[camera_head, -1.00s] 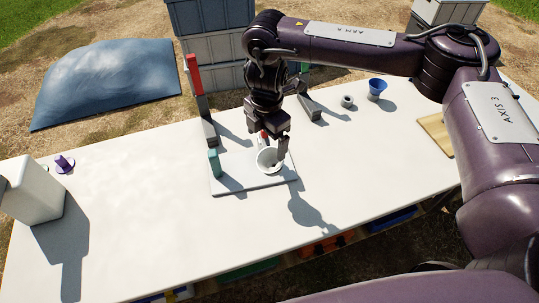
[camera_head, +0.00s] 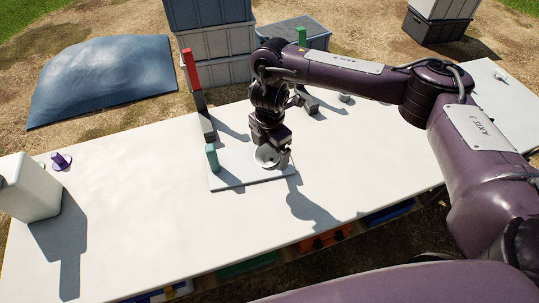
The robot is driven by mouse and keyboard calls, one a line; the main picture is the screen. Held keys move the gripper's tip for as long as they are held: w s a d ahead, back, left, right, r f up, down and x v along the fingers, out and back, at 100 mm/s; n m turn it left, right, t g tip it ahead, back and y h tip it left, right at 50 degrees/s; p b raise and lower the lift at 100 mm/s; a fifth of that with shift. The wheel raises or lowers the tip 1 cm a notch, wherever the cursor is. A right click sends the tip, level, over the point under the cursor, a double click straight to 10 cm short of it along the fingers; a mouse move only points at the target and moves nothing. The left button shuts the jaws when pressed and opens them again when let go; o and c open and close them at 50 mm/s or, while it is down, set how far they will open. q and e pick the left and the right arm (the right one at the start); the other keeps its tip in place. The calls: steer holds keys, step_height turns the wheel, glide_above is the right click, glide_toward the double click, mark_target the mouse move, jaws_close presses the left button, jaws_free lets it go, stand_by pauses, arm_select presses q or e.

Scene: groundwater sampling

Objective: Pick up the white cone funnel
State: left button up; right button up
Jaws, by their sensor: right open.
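The white cone funnel (camera_head: 266,156) sits on a pale square board (camera_head: 232,184) near the middle of the table. My right gripper (camera_head: 277,152) points down right over the funnel, with its fingers at the funnel's rim. It is open. The gripper hides part of the funnel, and I cannot tell whether the fingers touch it. My left gripper is not in view.
A green cylinder (camera_head: 212,158) stands on the board left of the funnel. A post with a red top (camera_head: 192,72) stands behind it. A white box-shaped container (camera_head: 28,187) and a purple item (camera_head: 60,161) are at the left. The table's front left (camera_head: 130,230) is clear.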

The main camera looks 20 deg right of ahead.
steer(key=c, duration=1.1)
